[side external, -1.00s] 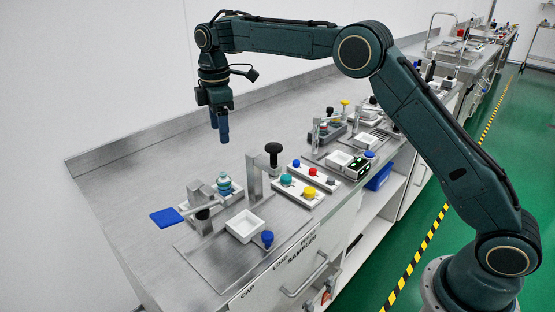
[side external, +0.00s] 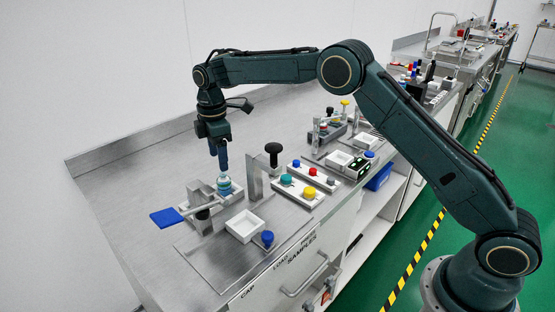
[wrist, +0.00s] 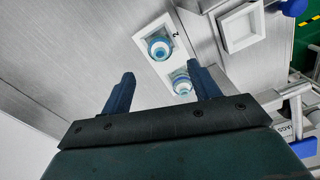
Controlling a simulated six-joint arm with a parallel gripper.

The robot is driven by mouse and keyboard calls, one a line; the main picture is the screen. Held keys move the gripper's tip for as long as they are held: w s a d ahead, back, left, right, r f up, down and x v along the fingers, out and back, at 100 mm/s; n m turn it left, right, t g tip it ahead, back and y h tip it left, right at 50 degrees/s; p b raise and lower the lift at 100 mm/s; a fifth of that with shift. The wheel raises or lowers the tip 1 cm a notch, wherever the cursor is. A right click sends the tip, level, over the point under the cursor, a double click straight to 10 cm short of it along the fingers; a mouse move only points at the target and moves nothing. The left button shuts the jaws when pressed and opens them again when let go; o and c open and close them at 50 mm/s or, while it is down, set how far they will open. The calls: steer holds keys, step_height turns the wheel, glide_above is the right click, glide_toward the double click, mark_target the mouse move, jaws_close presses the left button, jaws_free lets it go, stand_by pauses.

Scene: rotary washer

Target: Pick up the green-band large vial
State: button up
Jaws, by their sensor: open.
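Two large vials with blue-green and white tops stand in a white two-well holder (wrist: 172,66) in the wrist view. One vial (wrist: 159,47) is farther from my gripper in the picture; the other vial (wrist: 181,82) is close to the right finger. I cannot tell for certain which has the green band. In the side view one banded vial (side external: 224,184) shows upright directly below my gripper (side external: 223,166). My gripper (wrist: 160,76) is open and empty, its fingers pointing down. Whether the fingertips touch the vial is unclear.
A metal post with a black knob (side external: 273,149) rises to the right. A white square tray (side external: 245,226) and a blue knob (side external: 267,238) lie in front. The left bench is clear.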

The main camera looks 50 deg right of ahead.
mark_target(223, 176)
steer(key=shift+f, duration=1.25)
steer(key=shift+s+d+f, duration=0.15)
steer(key=shift+f, duration=2.45)
steer(key=c, duration=1.1)
